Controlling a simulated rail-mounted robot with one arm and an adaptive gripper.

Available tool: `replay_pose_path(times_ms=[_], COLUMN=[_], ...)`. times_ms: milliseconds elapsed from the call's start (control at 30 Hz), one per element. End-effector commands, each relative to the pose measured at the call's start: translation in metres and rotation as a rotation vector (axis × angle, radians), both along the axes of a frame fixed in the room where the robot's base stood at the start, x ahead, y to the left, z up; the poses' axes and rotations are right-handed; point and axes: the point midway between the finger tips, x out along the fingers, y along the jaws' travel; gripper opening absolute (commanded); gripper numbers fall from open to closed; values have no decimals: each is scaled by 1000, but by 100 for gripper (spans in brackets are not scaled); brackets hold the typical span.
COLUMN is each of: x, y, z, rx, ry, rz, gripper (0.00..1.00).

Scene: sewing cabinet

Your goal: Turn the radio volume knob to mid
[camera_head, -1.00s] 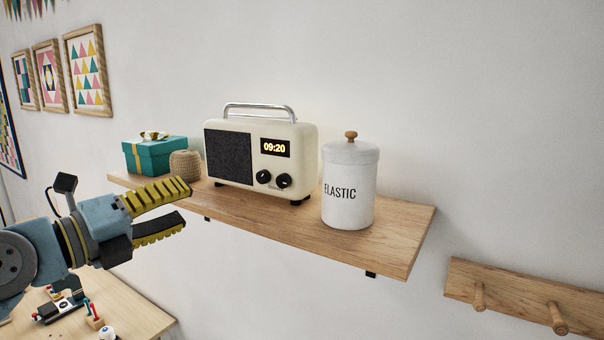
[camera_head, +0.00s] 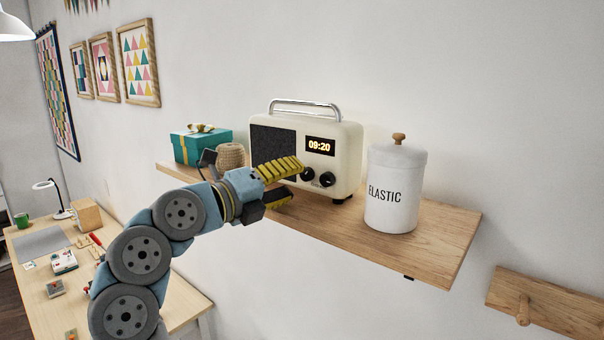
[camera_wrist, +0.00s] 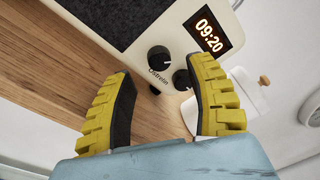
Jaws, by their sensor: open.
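The cream radio (camera_head: 348,150) stands on the wooden shelf, with a dark speaker grille, a silver handle and a display reading 09:20. It has two black knobs below the display, a left knob (camera_head: 307,173) and a right knob (camera_head: 328,179). In the wrist view the left knob (camera_wrist: 159,58) and right knob (camera_wrist: 181,79) show ahead of the fingers, the right one partly beside the right finger. My gripper (camera_head: 289,182) is open and empty, with yellow ribbed fingers, in front of the radio. In the wrist view my gripper (camera_wrist: 165,95) does not visibly hold either knob. The volume marking is not readable.
A white ELASTIC canister (camera_head: 393,195) stands right of the radio on the shelf (camera_head: 440,235). A teal gift box (camera_head: 195,147) and a twine spool (camera_head: 231,156) stand to the left. A peg rail (camera_head: 560,310) is at lower right.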

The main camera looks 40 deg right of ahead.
Motion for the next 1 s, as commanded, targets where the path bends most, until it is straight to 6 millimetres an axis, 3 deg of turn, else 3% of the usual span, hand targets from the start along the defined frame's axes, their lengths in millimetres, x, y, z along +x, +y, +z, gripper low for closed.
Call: replay_pose_path(times_ms=[300, 667, 800, 867, 1000], x=[1, 1, 1, 1, 1], y=[-33, -36, -36, -36, -36], z=[0, -1, -1, -1, -1], rx=[2, 2, 2, 2, 2], ry=[0, 0, 0, 0, 0], rz=[-1, 0, 0, 0, 0], gripper=[55, 55, 15, 0, 0])
